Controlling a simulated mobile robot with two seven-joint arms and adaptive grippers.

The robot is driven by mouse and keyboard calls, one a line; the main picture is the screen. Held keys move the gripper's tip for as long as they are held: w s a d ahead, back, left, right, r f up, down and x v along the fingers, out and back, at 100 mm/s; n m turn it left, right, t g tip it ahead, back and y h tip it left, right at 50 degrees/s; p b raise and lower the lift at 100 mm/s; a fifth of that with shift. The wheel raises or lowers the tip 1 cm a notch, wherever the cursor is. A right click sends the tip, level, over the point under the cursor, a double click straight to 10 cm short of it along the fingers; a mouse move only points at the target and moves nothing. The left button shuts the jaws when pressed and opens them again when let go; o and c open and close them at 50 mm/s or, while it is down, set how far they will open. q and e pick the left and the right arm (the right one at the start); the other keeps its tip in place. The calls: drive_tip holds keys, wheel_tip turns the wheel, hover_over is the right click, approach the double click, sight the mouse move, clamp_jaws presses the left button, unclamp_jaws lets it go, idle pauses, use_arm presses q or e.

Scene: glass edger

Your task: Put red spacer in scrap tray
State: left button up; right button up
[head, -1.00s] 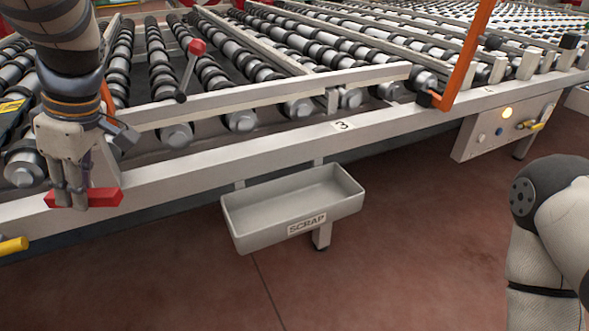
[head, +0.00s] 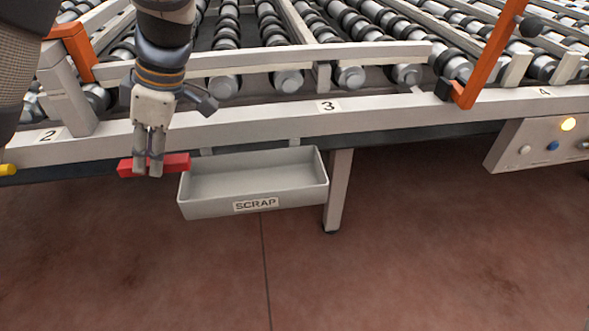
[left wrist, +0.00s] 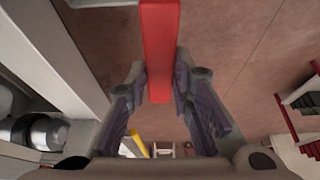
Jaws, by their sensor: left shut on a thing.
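The red spacer (head: 180,162) is a short red bar. My left gripper (head: 149,168) is shut on it near its middle and holds it up level, in front of the conveyor's front rail. In the left wrist view the spacer (left wrist: 159,50) runs between the two fingers (left wrist: 160,100). The scrap tray (head: 254,205) is a grey open box labelled SCRAP, hung below the front rail. It looks empty. In the head view the spacer's right end overlaps the tray's left edge; I cannot tell the gap between them. My right gripper is not in view.
The roller conveyor's front rail (head: 390,114) runs behind the tray. An orange post (head: 490,60) stands at the right and an orange bracket (head: 70,45) at the left. A control box (head: 540,145) hangs at the right. The floor in front is clear.

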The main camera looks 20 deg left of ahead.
use_arm(q)
drive_tip(key=shift+d+f, duration=0.1)
drive_tip(key=shift+d, duration=0.15)
drive_tip(key=w+d+f+b, duration=0.1)
drive_tip(key=w+d+f, duration=0.4)
drive_tip(key=w, duration=0.2)
drive_tip(key=b, duration=0.1)
hover_over(236, 191)
drive_tip(key=f, duration=0.4)
drive_tip(key=shift+w+d+f, duration=0.1)
drive_tip(key=shift+d+f, duration=0.1)
drive_tip(key=shift+d, duration=0.2)
drive_tip(key=shift+w+d+f+b, duration=0.15)
drive_tip(key=shift+f, duration=0.8)
drive_tip(key=shift+w+d+f+b, duration=0.1)
drive_tip(key=shift+w+f+b, duration=0.05)
drive_tip(key=shift+f, duration=0.75)
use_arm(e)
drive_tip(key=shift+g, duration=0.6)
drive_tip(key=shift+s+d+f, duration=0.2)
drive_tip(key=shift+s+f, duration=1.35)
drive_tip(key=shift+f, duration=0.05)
use_arm(q)
drive_tip(key=shift+f, duration=0.15)
drive_tip(key=o, duration=0.9)
drive_tip(key=shift+o, duration=0.2)
